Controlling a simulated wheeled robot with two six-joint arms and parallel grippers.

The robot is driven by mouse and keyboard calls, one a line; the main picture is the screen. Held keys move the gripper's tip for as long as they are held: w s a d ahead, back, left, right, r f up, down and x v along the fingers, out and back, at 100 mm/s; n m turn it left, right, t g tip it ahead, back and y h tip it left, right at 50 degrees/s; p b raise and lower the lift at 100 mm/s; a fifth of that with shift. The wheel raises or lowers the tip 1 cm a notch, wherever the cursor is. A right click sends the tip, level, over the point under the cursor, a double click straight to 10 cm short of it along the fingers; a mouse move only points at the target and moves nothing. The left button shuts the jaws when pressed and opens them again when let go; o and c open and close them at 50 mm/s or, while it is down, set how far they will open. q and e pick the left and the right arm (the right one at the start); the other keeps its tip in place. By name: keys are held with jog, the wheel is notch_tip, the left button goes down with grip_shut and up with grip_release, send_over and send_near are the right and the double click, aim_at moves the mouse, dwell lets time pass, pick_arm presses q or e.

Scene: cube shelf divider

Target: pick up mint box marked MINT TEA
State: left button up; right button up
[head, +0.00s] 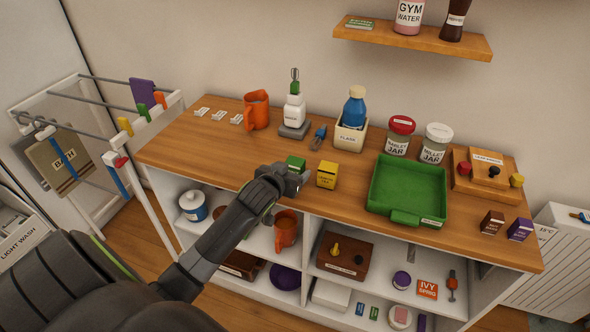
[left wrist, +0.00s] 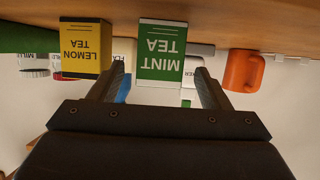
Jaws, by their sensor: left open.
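The mint box (head: 296,162) is green with a white base part and stands on the wooden shelf top, partly hidden behind my left gripper in the head view. In the left wrist view the mint box (left wrist: 162,52) shows upside down, its MINT TEA label facing the camera. My left gripper (head: 296,182) is open, with the mint box ahead of and between its two fingers in the left wrist view (left wrist: 160,85). The fingers look apart from the box. My right gripper is in neither view.
The yellow lemon tea box (head: 327,175) stands just right of the mint box, close to one finger. A green tray (head: 407,190) lies further right.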

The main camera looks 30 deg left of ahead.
aim_at(297, 165)
pick_arm(q)
jog(key=shift+p+x, duration=0.4)
jog(key=shift+x, duration=2.45)
jog(key=shift+f, duration=0.15)
jog(key=shift+c, duration=0.3)
jog(key=c, duration=1)
